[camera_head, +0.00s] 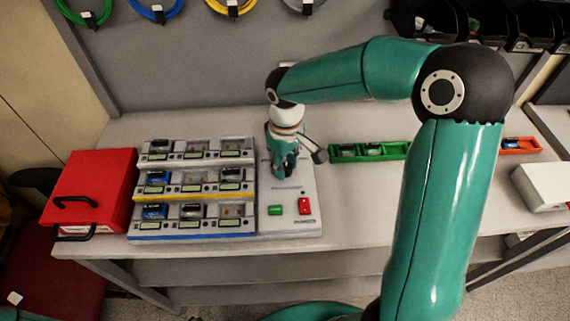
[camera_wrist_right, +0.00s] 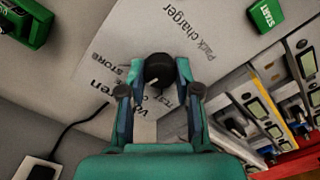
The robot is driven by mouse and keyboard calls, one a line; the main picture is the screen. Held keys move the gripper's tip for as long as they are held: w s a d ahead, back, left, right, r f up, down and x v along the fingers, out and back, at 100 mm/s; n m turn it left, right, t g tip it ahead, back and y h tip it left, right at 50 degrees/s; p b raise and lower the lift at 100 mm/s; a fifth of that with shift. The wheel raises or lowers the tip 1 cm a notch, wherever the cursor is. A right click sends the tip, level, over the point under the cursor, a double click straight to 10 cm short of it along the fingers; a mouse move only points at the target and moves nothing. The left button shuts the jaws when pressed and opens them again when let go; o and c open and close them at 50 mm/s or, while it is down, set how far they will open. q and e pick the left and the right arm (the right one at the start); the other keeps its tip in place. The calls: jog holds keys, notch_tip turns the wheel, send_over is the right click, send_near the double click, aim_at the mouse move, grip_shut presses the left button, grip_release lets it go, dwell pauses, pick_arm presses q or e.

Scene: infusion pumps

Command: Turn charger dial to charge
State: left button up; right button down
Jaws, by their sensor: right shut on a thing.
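The pack charger (camera_head: 290,225) is a pale panel on the bench beside stepped rows of battery bays. Its black charger dial (camera_wrist_right: 158,68) shows in the right wrist view, with a small white mark on its cap; the head view hides it under my gripper. My right gripper (camera_head: 284,172) points down over the charger panel. In the right wrist view my right gripper (camera_wrist_right: 160,85) has its fingers shut on the dial, one on each side. Printed words, including "STORE", surround the dial, partly covered by the fingers. My left gripper is in neither view.
Stepped charging bays (camera_head: 195,191) hold several packs. A green button (camera_head: 275,210) and a red switch (camera_head: 305,206) sit on the panel's front. A red case (camera_head: 95,188) stands left; a green tray (camera_head: 368,151) and an orange tray (camera_head: 519,145) lie right.

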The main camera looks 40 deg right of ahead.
aim_at(285, 166)
jog(key=shift+r+n, duration=0.1)
jog(key=shift+n, duration=0.9)
jog(key=shift+w, duration=0.1)
jog(key=c, duration=0.8)
grip_release()
notch_tip(285, 166, up, 12)
